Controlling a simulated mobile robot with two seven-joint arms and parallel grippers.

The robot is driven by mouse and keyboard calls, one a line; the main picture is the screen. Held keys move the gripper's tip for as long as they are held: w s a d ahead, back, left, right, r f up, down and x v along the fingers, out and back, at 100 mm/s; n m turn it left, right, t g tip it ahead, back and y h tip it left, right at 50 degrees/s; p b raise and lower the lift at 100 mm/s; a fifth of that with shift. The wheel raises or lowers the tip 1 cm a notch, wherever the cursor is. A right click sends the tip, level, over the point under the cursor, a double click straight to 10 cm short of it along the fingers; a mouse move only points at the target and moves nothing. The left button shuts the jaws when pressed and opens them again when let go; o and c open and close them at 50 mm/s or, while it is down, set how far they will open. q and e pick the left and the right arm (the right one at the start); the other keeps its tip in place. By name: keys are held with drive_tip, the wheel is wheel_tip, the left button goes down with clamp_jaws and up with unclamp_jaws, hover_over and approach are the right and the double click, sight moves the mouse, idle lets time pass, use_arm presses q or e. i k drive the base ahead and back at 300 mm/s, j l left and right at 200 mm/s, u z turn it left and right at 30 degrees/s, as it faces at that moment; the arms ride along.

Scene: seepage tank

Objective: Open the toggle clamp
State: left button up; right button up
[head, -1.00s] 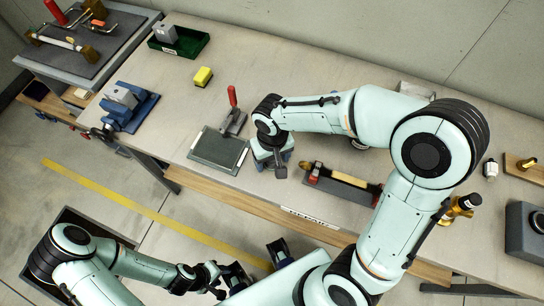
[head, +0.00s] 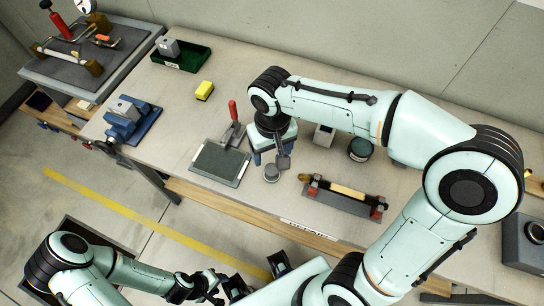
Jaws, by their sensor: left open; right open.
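The toggle clamp (head: 232,134) stands at the far right corner of a grey-green plate (head: 218,164) on the bench, its red handle (head: 233,110) pointing up. My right gripper (head: 273,156) is just right of the clamp, pointing down over the bench. Its wrist hides part of the bench, and its fingers are only partly visible; it is open and appears apart from the handle. My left gripper (head: 256,276) is open and empty, low in front of the bench, away from the clamp.
A small grey cylinder (head: 271,173) stands below my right gripper. A fixture with a yellow bar (head: 345,192) lies to the right. A yellow block (head: 204,90), a blue vise (head: 132,121) and a green tray (head: 180,56) are to the left. The bench between them is clear.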

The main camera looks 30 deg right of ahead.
sight(232, 104)
drive_tip(key=k, duration=1)
